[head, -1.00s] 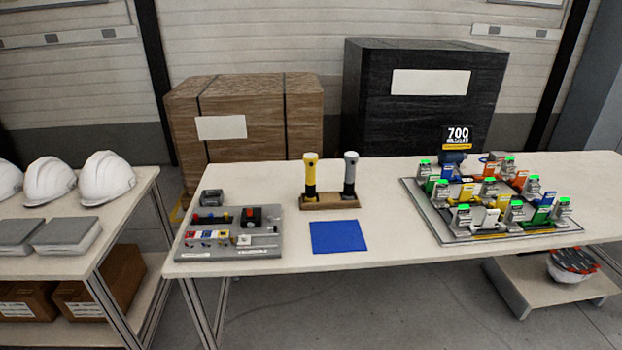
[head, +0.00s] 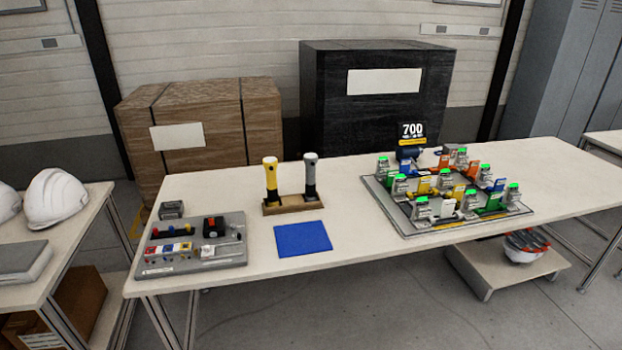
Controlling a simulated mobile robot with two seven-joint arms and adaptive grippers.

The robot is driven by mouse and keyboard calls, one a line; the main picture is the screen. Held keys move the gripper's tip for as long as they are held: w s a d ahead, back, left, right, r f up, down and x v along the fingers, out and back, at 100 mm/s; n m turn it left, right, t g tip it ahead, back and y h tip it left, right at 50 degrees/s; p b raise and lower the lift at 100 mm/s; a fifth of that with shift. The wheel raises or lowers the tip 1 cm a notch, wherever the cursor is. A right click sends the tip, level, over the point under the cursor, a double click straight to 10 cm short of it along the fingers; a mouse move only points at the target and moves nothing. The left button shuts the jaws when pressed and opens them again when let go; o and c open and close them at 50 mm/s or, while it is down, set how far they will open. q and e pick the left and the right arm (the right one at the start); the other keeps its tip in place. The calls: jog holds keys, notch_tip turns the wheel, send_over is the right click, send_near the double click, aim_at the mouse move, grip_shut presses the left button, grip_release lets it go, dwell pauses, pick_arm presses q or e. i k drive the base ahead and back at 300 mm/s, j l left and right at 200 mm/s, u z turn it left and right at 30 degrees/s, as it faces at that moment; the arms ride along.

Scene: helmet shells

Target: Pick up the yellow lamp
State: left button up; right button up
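The yellow lamp (head: 271,181) stands upright in a wooden holder (head: 292,204) on the long table, in the middle of the head view. It has a yellow body and a dark lower part. A grey lamp (head: 310,176) stands upright beside it, on its right, in the same holder. Neither of my grippers shows in the head view.
A blue mat (head: 302,239) lies in front of the holder. A grey panel (head: 196,246) with switches is to the left, and a board (head: 448,190) with several padlock-like blocks is to the right. White helmets (head: 55,198) sit on the left table.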

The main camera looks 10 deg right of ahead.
aim_at(271, 176)
jog(key=i+j+z, duration=0.1)
jog(key=i+j, duration=0.8)
jog(key=j, duration=0.1)
